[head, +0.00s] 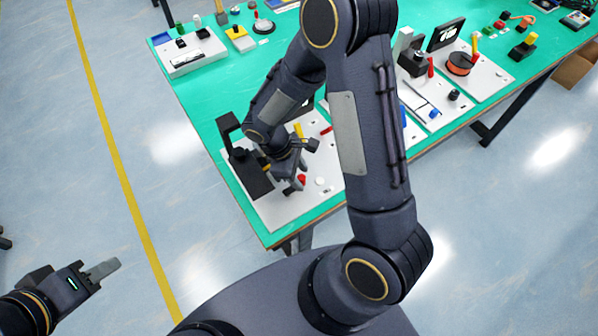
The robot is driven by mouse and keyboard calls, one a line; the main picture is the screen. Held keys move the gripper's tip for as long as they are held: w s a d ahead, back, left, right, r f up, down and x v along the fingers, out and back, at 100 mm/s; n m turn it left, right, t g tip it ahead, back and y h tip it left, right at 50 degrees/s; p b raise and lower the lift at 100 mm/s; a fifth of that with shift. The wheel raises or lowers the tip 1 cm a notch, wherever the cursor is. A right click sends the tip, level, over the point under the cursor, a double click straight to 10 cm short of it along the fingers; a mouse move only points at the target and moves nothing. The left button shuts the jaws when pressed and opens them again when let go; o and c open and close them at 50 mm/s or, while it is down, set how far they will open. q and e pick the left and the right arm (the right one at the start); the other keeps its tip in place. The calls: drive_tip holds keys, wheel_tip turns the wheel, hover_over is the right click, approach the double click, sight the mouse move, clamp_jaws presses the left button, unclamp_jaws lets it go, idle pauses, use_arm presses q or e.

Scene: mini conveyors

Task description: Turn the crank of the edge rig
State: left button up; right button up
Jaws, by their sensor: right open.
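The edge rig is a white plate (283,217) at the near left corner of the green table, with a black upright device (249,172) on it. My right gripper (293,186) is low over this plate, just right of the black device, and is open. A small red part (302,178) shows right at its fingers; I cannot tell whether they touch it. The crank is not clearly made out, as my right arm and gripper cover part of the rig. My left gripper (104,269) is over the floor at the lower left, far from the table; its finger gap is not visible.
My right arm crosses the middle. A cardboard box (574,70) stands beyond the right edge.

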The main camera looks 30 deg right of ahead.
drive_tip(key=shift+c, duration=0.4)
clamp_jaws()
drive_tip(key=shift+s+m, duration=0.1)
drive_tip(key=shift+m, duration=0.3)
